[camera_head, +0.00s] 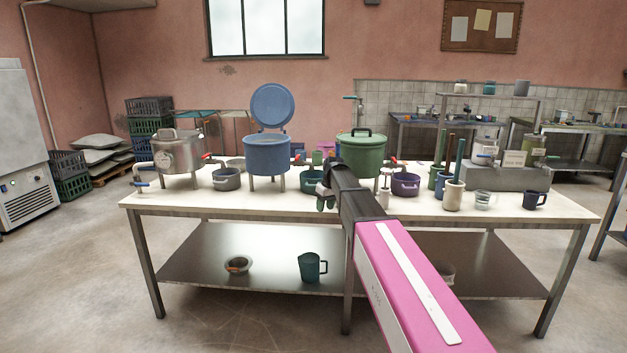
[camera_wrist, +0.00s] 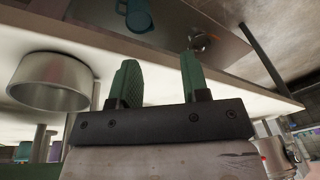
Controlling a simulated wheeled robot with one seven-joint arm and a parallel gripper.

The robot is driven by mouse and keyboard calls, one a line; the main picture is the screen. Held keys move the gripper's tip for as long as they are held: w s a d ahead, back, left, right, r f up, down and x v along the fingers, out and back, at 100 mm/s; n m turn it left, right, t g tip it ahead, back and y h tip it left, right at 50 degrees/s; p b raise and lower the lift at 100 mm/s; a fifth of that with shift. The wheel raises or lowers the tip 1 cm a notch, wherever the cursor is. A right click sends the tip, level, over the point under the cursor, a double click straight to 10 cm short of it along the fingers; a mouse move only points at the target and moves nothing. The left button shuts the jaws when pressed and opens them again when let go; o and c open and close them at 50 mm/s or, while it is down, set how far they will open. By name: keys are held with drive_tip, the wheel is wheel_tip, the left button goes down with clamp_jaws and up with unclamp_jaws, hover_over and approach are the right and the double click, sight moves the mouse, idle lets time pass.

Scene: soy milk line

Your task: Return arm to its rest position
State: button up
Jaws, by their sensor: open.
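My arm reaches forward over the front of the long worktable (camera_head: 285,206) in the head view. My gripper (camera_head: 325,197) is at the table's front edge, between the teal pot (camera_head: 312,182) and the small white-capped bottle (camera_head: 384,198). In the wrist view the green fingers of my gripper (camera_wrist: 158,72) stand apart with nothing between them. Past the fingers, the wrist view shows the table edge and the lower shelf. No rest position is marked in either view.
On the table stand a steel boiler (camera_head: 177,157), a blue lidded vat (camera_head: 267,155), a green lidded pot (camera_head: 361,156), a purple pot (camera_head: 405,184) and a dark mug (camera_head: 535,200). A teal jug (camera_head: 311,267) and a bowl (camera_head: 238,264) sit on the lower shelf. The floor at front left is clear.

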drive_tip(key=s+d+f+m, duration=0.2)
drive_tip(key=s+d+f, duration=0.2)
drive_tip(key=s+f, duration=0.3)
drive_tip(key=s+d+f+m+h, duration=0.1)
drive_tip(key=s+d+f, duration=0.4)
drive_tip(key=s, duration=1)
drive_tip(key=s+d+f+m+h, duration=0.1)
drive_tip(key=s+d+f+m, duration=0.3)
drive_tip(key=s+f, duration=0.5)
drive_tip(key=s+d, duration=0.1)
drive_tip(key=s, duration=0.1)
drive_tip(key=shift+s+f+g, duration=0.15)
drive_tip(key=shift+s+g, duration=0.2)
drive_tip(key=shift+g, duration=0.05)
